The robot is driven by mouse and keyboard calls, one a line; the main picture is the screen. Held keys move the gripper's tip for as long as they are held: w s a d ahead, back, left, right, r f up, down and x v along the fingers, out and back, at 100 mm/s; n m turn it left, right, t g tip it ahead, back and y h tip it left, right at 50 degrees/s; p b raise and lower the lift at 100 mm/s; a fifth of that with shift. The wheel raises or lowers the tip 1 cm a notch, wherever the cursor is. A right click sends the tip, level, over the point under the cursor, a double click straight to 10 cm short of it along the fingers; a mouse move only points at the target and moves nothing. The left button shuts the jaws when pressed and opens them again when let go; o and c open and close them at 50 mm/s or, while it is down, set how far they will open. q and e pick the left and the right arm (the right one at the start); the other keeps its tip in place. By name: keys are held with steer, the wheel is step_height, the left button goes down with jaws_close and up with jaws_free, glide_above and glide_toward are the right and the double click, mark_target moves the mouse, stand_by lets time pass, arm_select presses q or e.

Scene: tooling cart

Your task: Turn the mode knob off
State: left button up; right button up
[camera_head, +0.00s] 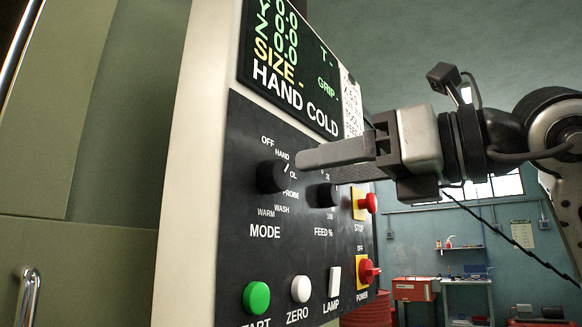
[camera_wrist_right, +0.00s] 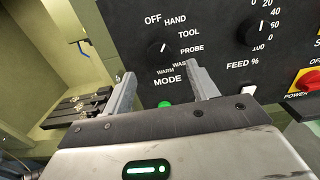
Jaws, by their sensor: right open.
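The black mode knob (camera_head: 270,177) is on the dark control panel (camera_head: 240,225), left of the feed knob. Its white pointer mark slants up and right toward HAND, and the display above reads HAND COLD. It also shows in the right wrist view (camera_wrist_right: 157,54), with OFF and HAND above it. My right gripper (camera_head: 315,163) comes in from the right, open and empty. In the head view its near fingertip is just right of the mode knob. In the right wrist view the two fingers (camera_wrist_right: 161,77) are spread below the knob, either side of the MODE label. My left gripper is not in view.
The feed knob (camera_head: 321,195) is close by, partly behind my fingers. A red stop button (camera_head: 370,203) and a red power switch (camera_head: 369,271) stick out at the panel's right. A green button (camera_head: 256,298), a white button (camera_head: 301,288) and a lamp switch (camera_head: 334,281) are below.

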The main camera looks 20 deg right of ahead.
mark_target(282, 177)
steer(key=p+x, duration=0.1)
steer(key=x, duration=0.5)
steer(key=shift+w+a, duration=0.1)
steer(key=shift+w, duration=0.05)
steer(key=shift+c, duration=0.2)
steer(key=c, duration=0.9)
